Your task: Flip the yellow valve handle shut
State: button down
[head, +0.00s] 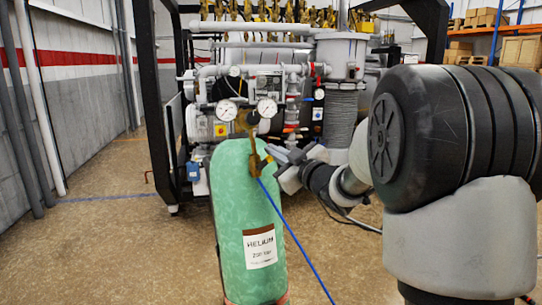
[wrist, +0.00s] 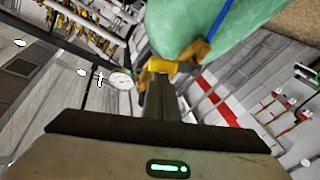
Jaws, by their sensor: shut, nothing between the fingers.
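A green helium cylinder (head: 248,215) stands upright in the middle of the head view, with a brass-yellow valve (head: 253,145) at its top. In the wrist view, a yellow piece that looks like the valve handle (wrist: 160,66) lies just beyond my fingertips, beside a brass fitting (wrist: 194,52). My gripper (head: 274,153) reaches in from the right at the height of the valve. Its fingers (wrist: 158,82) are shut with nothing between them. The tips are close to the yellow piece or touching it; I cannot tell which. The handle's exact angle is unclear.
A blue hose (head: 296,241) runs from the valve down to the lower right. Two round gauges, left (head: 226,110) and right (head: 267,107), show behind the cylinder top. A black-framed furnace rig (head: 160,100) stands behind. The floor (head: 110,240) to the left is clear.

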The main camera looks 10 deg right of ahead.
jog(key=shift+s+d+f+m+t+h+b, duration=0.1)
jog(key=shift+d+f+m+t+h+b, duration=0.3)
jog(key=shift+m, duration=1)
jog(key=shift+w+d+f+m+t+h+b, duration=0.15)
jog(key=shift+f+m+h+b, duration=0.4)
jog(key=shift+m, duration=0.85)
jog(key=shift+s+d+f+m+t+h+b, duration=0.15)
jog(key=shift+d+f+m+t+h+b, duration=0.25)
jog(key=shift+m+b, duration=0.7)
jog(key=shift+a+r+m+p, duration=0.1)
jog(key=shift+m+p, duration=0.25)
jog(key=shift+m, duration=0.05)
